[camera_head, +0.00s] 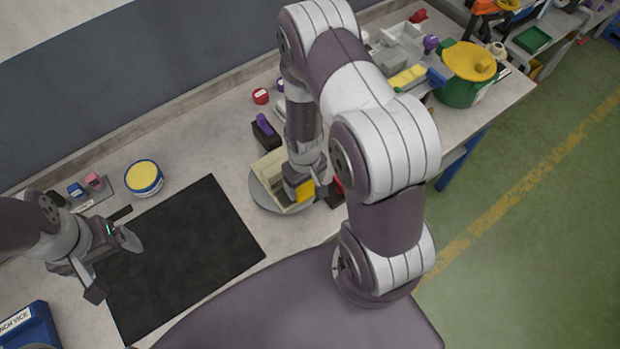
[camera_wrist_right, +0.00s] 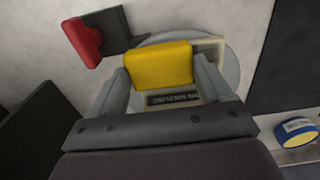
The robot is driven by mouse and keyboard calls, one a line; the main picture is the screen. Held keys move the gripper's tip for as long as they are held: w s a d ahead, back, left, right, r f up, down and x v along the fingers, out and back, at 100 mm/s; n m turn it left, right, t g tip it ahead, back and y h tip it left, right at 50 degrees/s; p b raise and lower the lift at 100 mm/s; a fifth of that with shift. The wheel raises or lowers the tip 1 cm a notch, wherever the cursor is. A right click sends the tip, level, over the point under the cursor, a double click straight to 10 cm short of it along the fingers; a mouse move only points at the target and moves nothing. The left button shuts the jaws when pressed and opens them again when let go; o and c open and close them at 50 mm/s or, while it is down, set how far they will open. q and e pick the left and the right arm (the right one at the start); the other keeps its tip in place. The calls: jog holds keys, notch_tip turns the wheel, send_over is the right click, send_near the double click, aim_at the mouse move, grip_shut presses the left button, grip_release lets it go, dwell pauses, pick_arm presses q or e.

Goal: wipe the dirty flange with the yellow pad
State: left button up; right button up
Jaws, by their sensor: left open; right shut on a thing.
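The yellow pad (camera_wrist_right: 158,64) is held between the fingers of my right gripper (camera_wrist_right: 158,78) in the right wrist view. In the head view the pad (camera_head: 305,190) shows at the lower end of my right arm, over a cream rail-like piece (camera_head: 270,168) on a round grey turntable (camera_head: 262,194). I cannot tell whether the pad touches that piece. The dirty flange is not clearly visible; dark marks inside the cream piece are partly hidden by my gripper. My left gripper (camera_head: 112,264) is open and empty near the left edge of the black mat.
The black mat (camera_head: 180,260) is bare. A blue tin with a yellow top (camera_head: 144,178) stands behind it. A black block with a purple part (camera_head: 265,130) and a red-lidded jar (camera_head: 261,96) stand behind the turntable. A green pot (camera_head: 462,90) stands far right.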

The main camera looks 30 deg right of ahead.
jog(key=shift+s+a+f, duration=0.1)
jog(key=shift+s+f, duration=0.05)
jog(key=shift+s, duration=0.05)
jog(key=shift+a, duration=1)
jog(key=shift+a, duration=0.45)
jog(key=shift+a+r+b, duration=0.2)
jog(key=shift+a+b, duration=0.1)
jog(key=shift+a, duration=0.15)
